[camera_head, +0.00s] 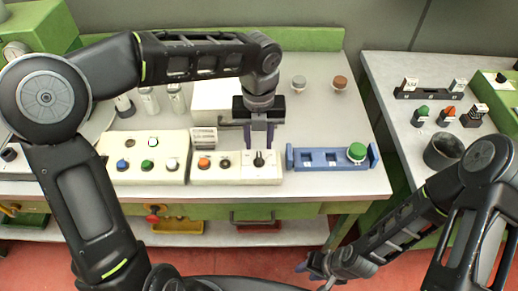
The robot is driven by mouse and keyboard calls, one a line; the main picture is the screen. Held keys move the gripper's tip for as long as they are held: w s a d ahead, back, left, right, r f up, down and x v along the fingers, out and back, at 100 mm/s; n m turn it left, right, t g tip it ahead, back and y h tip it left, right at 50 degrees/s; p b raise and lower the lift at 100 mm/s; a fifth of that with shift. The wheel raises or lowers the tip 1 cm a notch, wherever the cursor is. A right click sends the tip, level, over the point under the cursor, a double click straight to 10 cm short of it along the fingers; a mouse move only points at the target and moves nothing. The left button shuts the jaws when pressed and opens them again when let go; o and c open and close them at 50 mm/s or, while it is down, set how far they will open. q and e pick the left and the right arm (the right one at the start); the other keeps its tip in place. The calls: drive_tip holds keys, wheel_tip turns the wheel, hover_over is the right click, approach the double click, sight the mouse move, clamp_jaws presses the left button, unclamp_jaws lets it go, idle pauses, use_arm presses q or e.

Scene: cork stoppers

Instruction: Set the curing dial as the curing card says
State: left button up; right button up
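A black dial (259,160) sits at the right end of a low cream control panel (240,176) on the workbench. Its setting marks are too small to read. A small white card with dark lines (203,138) stands behind the panel; I cannot read it or tell whether it is the curing card. My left gripper (259,144) points down just above and behind the dial in the picture, fingers apart with nothing seen between them. I cannot tell whether they touch the dial. My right gripper (314,266) is low in front of the bench, and its fingers are unclear.
An orange button (204,163) is left of the dial. A second panel (150,178) has blue, green and white buttons. A blue holder (303,159) with a green-topped stopper (356,152) is to the right. A side table (398,124) holds a dark cup (443,150).

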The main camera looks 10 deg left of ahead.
sight(259, 155)
use_arm(q)
drive_tip(key=shift+f, duration=2.3)
drive_tip(key=shift+c, duration=0.3)
clamp_jaws()
